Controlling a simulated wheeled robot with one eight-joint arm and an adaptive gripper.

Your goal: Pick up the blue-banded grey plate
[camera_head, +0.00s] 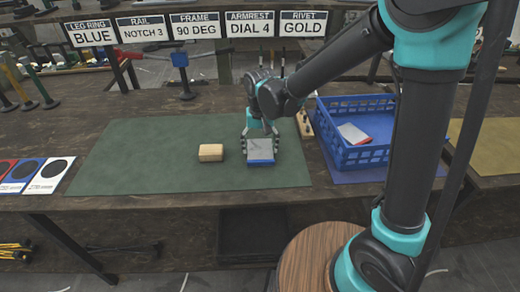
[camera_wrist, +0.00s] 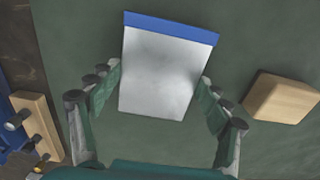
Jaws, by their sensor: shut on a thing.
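The blue-banded grey plate (camera_head: 260,152) is a flat light-grey rectangle with a blue strip along one edge, at the green mat's right part. In the wrist view the plate (camera_wrist: 165,70) lies between the two fingers, its blue band at the far end. My gripper (camera_head: 261,146) points down over it and is shut on its two sides; it also shows in the wrist view (camera_wrist: 157,88). I cannot tell whether the plate is clear of the mat (camera_head: 130,165).
A wooden block (camera_head: 211,152) lies on the mat left of the plate. A blue crate (camera_head: 350,155) at the right holds a red-edged grey plate (camera_head: 354,134). A blue-topped post (camera_head: 180,62) stands behind the mat. Marked cards (camera_head: 20,174) lie at the left. The mat's left part is clear.

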